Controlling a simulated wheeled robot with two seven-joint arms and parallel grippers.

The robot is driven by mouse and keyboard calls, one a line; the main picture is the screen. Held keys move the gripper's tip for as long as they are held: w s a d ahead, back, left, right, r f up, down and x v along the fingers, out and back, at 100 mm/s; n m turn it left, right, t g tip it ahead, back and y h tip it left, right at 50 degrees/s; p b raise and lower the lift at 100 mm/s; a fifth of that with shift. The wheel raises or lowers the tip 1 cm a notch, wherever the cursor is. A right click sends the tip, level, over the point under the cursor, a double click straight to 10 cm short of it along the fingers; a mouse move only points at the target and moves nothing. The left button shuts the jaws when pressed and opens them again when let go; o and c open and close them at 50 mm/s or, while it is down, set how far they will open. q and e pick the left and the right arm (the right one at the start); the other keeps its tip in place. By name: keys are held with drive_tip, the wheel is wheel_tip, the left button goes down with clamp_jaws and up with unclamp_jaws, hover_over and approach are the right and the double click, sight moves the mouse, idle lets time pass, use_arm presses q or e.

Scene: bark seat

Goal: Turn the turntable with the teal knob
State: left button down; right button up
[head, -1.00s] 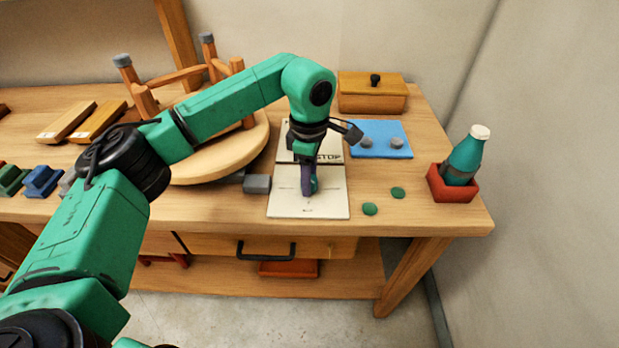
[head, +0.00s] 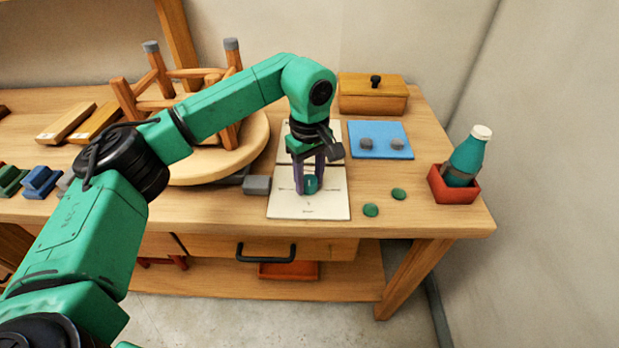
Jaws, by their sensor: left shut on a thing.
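The teal knob (head: 311,184) stands on a white panel (head: 325,208) with dark printed marks. My left gripper (head: 308,184) points down from above, its two purple fingers shut on the knob. The fingers hide part of the knob. The turntable (head: 255,146) is a round wooden disc at the left of the panel. An upside-down wooden stool (head: 128,100) with grey-tipped legs lies on it. My left arm crosses in front of the stool and disc and hides part of both. My right gripper is not in view.
A grey block (head: 257,185) sits between disc and panel. A wooden box (head: 372,100) stands behind.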

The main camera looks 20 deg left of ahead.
sight(309, 179)
use_arm(q)
drive_tip(key=shift+w+r, duration=0.15)
drive_tip(key=shift+r, duration=0.1)
drive_tip(key=c, duration=0.7)
unclamp_jaws()
drive_tip(key=o, duration=0.3)
drive_tip(key=shift+o, duration=0.2)
drive_tip(key=shift+f, duration=0.15)
wheel_tip(309, 179, up, 15)
drive_tip(key=shift+f, duration=0.15)
